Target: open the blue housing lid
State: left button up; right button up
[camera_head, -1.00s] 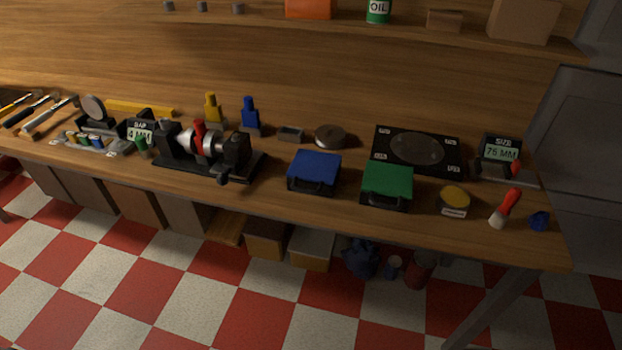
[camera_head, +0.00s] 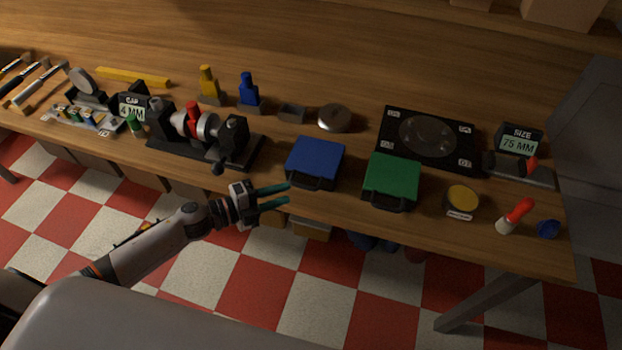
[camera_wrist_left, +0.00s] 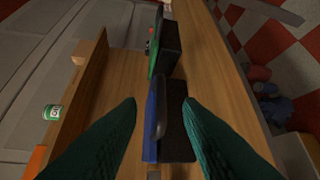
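The blue housing (camera_head: 315,161) is a box with a blue lid and a dark handle on its front side, standing on the bench with its lid shut. In the left wrist view its blue lid (camera_wrist_left: 151,120) and dark handle (camera_wrist_left: 159,108) lie between my fingers, beyond the tips or level with them; I cannot tell which. My left gripper (camera_head: 289,194) has teal fingers spread apart. In the head view it is in front of the housing, at the bench's front edge, and looks apart from it. It also shows in the left wrist view (camera_wrist_left: 158,103). My right gripper is out of view.
A green-lidded box (camera_head: 391,180) stands just right of the blue one. A rotor fixture (camera_head: 200,135) stands to the left, a yellow round tin (camera_head: 461,200) to the right. A black plate (camera_head: 385,150) lies behind. The bench's front edge (camera_head: 340,215) is near my gripper.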

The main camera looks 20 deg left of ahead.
aim_at(313, 163)
pick_arm(q)
jog(key=p+x, duration=0.1)
jog(key=x, duration=0.8)
jog(key=shift+a+f, duration=0.15)
jog(key=shift+s+f, duration=0.1)
grip_shut()
